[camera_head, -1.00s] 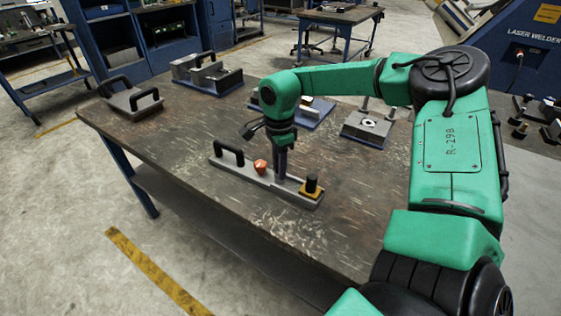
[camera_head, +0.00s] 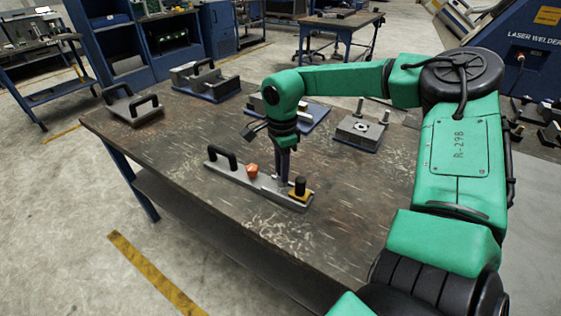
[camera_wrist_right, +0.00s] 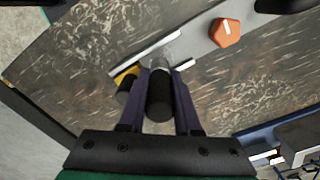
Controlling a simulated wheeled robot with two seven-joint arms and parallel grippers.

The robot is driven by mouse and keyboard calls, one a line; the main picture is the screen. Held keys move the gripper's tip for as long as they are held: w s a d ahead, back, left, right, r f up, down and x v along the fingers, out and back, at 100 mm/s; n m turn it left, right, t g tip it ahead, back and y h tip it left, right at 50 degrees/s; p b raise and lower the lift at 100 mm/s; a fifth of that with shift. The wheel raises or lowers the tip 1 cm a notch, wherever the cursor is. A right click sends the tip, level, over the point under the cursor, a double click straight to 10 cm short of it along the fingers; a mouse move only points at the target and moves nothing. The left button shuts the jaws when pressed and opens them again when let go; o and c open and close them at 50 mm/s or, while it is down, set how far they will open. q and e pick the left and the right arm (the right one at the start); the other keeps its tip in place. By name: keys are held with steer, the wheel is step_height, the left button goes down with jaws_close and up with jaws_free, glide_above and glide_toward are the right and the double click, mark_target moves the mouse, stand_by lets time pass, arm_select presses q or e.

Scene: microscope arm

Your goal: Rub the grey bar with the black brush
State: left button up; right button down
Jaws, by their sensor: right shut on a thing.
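The grey bar (camera_head: 230,175) lies flat on the worn table, with a black handle (camera_head: 222,153) at its left end, an orange knob (camera_head: 252,170) along it and a yellow block with a black knob (camera_head: 300,186) at its right end. My right gripper (camera_head: 283,180) points down over the bar, between the orange knob and the yellow block. In the wrist view its two fingers are shut on the black brush (camera_wrist_right: 160,97), a dark cylinder with a pale lower end at the bar (camera_wrist_right: 180,50). Whether that end touches is hard to tell. My left gripper is out of view.
Blue-based fixtures (camera_head: 210,84) stand at the back, and a metal block with posts (camera_head: 360,130) stands right of the bar.

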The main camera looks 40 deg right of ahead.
steer(key=r+p, duration=0.2)
steer(key=r, duration=0.1)
steer(key=shift+w+r, duration=0.2)
steer(key=shift+r+p, duration=0.45)
steer(key=shift+r, duration=0.6)
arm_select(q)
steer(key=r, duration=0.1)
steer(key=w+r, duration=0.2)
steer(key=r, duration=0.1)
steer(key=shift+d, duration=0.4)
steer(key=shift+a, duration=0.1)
